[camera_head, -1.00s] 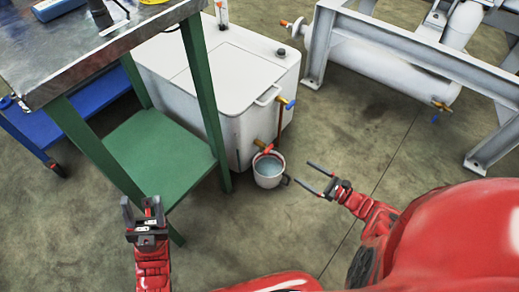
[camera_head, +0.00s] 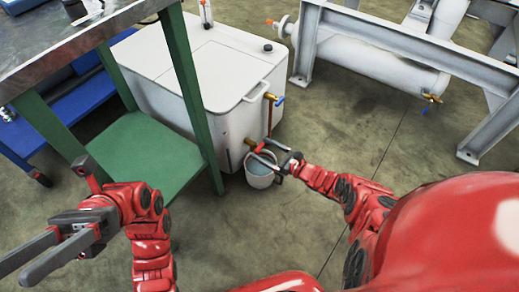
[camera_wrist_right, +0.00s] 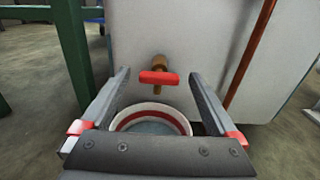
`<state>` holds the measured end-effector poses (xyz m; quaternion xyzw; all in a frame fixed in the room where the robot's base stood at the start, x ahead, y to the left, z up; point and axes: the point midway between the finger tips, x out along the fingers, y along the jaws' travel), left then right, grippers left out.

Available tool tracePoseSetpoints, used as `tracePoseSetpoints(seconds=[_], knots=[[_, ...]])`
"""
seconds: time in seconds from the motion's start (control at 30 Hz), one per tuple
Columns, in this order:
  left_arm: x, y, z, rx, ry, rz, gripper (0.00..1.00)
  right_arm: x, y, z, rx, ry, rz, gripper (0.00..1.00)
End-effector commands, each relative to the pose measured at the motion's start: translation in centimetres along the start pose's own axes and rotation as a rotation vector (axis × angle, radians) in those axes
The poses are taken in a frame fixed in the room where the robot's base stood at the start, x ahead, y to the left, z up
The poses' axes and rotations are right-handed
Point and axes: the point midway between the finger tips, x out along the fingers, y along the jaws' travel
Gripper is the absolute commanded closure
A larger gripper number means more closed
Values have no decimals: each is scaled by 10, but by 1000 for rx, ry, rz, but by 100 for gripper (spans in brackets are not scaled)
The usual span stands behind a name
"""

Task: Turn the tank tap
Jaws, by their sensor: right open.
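The white tank (camera_head: 170,85) stands on the floor. Its low brass tap (camera_wrist_right: 158,62) has a red handle (camera_wrist_right: 158,78), lying level across the right wrist view. My right gripper (camera_head: 259,147) is open at the tap. In the right wrist view its fingertips (camera_wrist_right: 159,75) are on either side of the red handle, with gaps to both sides and no visible contact. In the head view the fingers partly cover the tap. My left gripper (camera_head: 14,272) is open and empty at the lower left, away from the tank.
A white bucket (camera_head: 260,181) with water stands under the tap, below my right fingers. A green-legged table (camera_head: 150,158) is left of the tank. A second tap with a blue handle (camera_head: 279,101) is higher up. A grey frame (camera_head: 400,42) stands at the right.

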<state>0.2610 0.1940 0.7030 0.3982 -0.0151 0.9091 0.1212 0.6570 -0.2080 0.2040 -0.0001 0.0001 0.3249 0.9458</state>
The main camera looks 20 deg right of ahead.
Motion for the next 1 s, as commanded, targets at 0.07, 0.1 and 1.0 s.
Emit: tracePoseSetpoints(seconds=[0.07, 0.1, 1.0], knots=[[11, -5, -11, -14, 83, -43, 50, 7, 0, -2, -1, -2, 1, 5], [16, -8, -15, -20, 118, -63, 50, 10, 0, -2, -1, -2, 1, 5], [31, -19, -30, -43, 239, -136, 50, 22, 0, 0, 0, 0, 0, 70]])
